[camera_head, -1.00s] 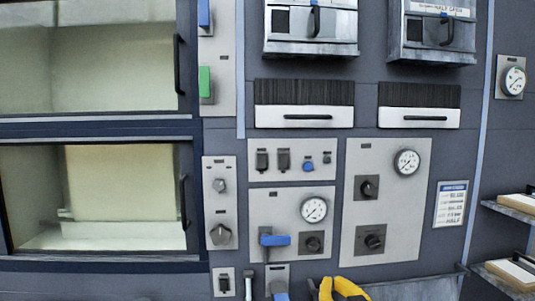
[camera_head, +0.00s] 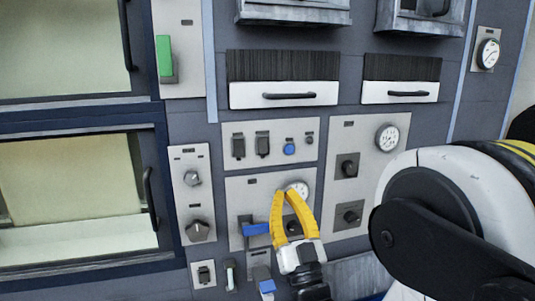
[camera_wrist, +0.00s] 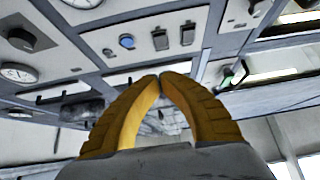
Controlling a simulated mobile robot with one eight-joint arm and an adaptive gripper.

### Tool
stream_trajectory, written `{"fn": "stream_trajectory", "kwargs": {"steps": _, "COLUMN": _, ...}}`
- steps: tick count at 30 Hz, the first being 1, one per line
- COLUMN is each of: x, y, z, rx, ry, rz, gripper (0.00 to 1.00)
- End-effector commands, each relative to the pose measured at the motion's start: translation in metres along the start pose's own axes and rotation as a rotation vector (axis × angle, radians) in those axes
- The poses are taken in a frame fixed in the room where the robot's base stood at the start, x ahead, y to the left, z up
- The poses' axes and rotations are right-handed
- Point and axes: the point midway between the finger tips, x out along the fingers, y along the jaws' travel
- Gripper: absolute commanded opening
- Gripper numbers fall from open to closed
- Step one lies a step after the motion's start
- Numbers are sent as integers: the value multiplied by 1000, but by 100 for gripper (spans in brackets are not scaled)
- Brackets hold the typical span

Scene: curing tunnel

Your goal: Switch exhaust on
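A grey panel (camera_head: 270,163) in the middle of the wall carries two black switches (camera_head: 238,146) (camera_head: 262,144), a blue round button (camera_head: 289,149) and a small black knob (camera_head: 309,138). The labels are too small to read, so I cannot tell which control is the exhaust. In the wrist view the same switches (camera_wrist: 160,39) (camera_wrist: 187,35) and blue button (camera_wrist: 127,42) appear upside down beyond the fingertips. My gripper (camera_head: 285,192) has yellow fingers with their tips together and nothing between them (camera_wrist: 160,77).
The gauge panel (camera_head: 238,190) below has a blue-handled lever (camera_head: 256,229); a dial (camera_head: 298,189) is partly hidden by my fingers. Another panel with knobs (camera_head: 347,166) is to the right. Left are a knob panel (camera_head: 188,158), a green-handled switch (camera_head: 164,56) and glazed oven doors.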

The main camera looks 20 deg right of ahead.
Motion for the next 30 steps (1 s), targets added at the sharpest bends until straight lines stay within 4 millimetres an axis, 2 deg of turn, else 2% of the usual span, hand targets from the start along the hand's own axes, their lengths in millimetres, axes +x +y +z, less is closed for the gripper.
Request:
{"fn": "stream_trajectory", "kwargs": {"steps": 5, "x": 13, "y": 0, "z": 0, "rx": 0, "ry": -1, "rz": 0, "gripper": 0}}
{"fn": "stream_trajectory", "kwargs": {"steps": 18, "x": 102, "y": 0, "z": 0, "rx": 1, "ry": -2, "rz": 0, "gripper": 0}}
{"fn": "stream_trajectory", "kwargs": {"steps": 24, "x": 121, "y": 0, "z": 22, "rx": 0, "ry": -2, "rz": 0, "gripper": 0}}
{"fn": "stream_trajectory", "kwargs": {"steps": 30, "x": 128, "y": 0, "z": 29, "rx": 0, "ry": -2, "rz": 0, "gripper": 0}}
